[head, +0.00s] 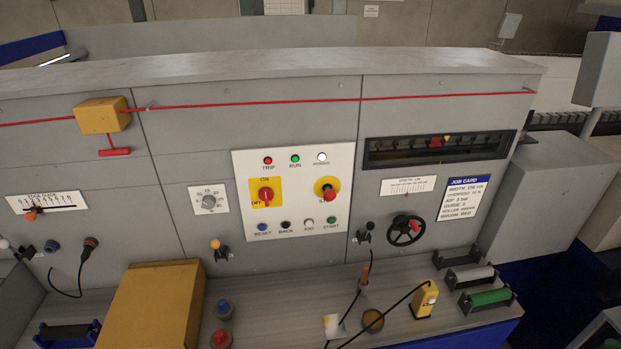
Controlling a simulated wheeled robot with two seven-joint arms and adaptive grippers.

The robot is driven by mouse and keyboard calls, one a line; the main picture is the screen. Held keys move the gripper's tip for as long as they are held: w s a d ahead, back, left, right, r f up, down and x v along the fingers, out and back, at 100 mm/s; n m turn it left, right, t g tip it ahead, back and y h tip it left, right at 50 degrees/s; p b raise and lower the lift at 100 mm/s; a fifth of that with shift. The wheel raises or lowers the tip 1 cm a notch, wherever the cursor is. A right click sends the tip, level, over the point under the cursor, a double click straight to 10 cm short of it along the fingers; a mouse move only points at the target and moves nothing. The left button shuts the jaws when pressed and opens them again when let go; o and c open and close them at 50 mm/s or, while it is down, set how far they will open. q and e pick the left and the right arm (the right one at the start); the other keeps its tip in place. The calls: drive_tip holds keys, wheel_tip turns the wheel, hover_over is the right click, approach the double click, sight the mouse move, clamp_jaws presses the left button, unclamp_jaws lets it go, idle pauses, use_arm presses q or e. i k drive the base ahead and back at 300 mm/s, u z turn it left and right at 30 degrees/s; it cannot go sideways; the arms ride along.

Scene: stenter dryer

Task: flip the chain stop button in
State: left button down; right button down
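A white control panel (293,190) is on the front of the grey machine, in the middle of the view. On its right side, a red mushroom button (329,195) stands out from a round yellow plate (320,185); the label under it is partly covered and hard to read. I take it as the chain stop button, and I cannot tell whether it is pressed in. To its left is a red rotary switch (266,195) on a yellow plate marked ON and OFF. Neither of my grippers shows.
Lamps and a row of small buttons (285,224) surround the red button. A yellow box (153,305), a yellow handheld device (424,300) and rollers (487,297) occupy the ledge below. A red cord (250,104) runs above.

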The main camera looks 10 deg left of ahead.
sight(329, 195)
drive_tip(key=k, duration=1.3)
drive_tip(key=z, duration=0.6)
drive_tip(key=i, duration=1.5)
drive_tip(key=u, duration=0.6)
